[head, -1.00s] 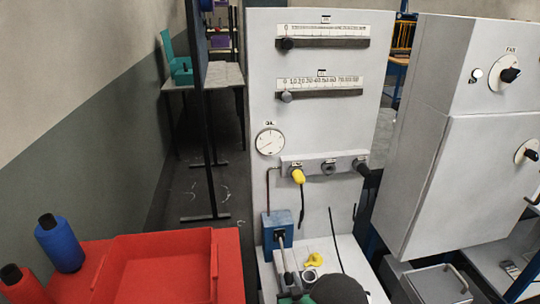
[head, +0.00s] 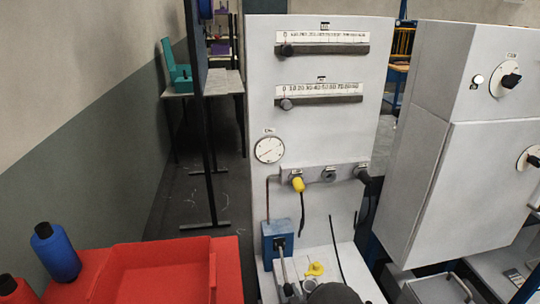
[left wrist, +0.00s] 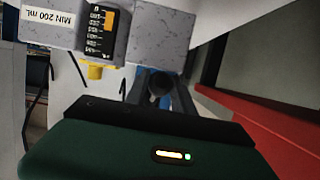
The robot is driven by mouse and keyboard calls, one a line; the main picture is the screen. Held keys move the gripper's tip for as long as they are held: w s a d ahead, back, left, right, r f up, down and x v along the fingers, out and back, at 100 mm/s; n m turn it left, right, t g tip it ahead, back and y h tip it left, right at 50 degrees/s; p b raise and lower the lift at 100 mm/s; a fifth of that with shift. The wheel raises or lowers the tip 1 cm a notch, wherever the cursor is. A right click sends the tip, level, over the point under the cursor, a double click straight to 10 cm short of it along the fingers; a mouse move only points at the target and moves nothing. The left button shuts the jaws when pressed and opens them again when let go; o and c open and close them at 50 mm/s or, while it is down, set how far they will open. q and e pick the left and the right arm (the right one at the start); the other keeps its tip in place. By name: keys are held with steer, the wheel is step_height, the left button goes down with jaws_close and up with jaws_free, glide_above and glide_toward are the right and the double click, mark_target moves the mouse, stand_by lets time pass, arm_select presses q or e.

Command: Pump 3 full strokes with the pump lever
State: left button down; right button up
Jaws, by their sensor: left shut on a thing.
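The pump is a blue block (head: 276,238) at the foot of the white panel, and its grey pump lever (head: 286,272) slants down from it toward me. My left gripper (head: 293,297) is at the lower edge of the head view, at the lever's near end, mostly cut off. In the left wrist view the dark green gripper body fills the bottom, and the dark lever end (left wrist: 160,86) shows just beyond it. My right gripper is not in view.
A round gauge (head: 269,149) and a yellow-capped fitting (head: 297,184) are on the panel above the pump. A yellow knob (head: 315,269) is close right of the lever. A red tray (head: 165,245) stands at left and a grey cabinet (head: 470,170) at right.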

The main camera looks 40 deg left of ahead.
arm_select(q)
steer(key=shift+y, duration=0.3)
steer(key=r+p, duration=0.1)
steer(key=r, duration=0.1)
steer(key=r+p, duration=0.2)
steer(key=r, duration=0.1)
steer(key=d+r+p, duration=0.1)
steer(key=r+p, duration=0.1)
steer(key=r, duration=0.1)
steer(key=shift+s, duration=0.35)
step_height(320, 180, up, 7)
steer(key=w+a+p, duration=0.1)
steer(key=p, duration=0.4)
steer(key=shift+w+a+r, duration=0.15)
steer(key=shift+w+a, duration=0.15)
steer(key=shift+a, duration=0.1)
steer(key=c, duration=1.3)
jaws_free()
steer(key=shift+c, duration=0.2)
steer(key=o, duration=0.3)
steer(key=shift+s+d, duration=0.15)
steer(key=shift+o, duration=0.2)
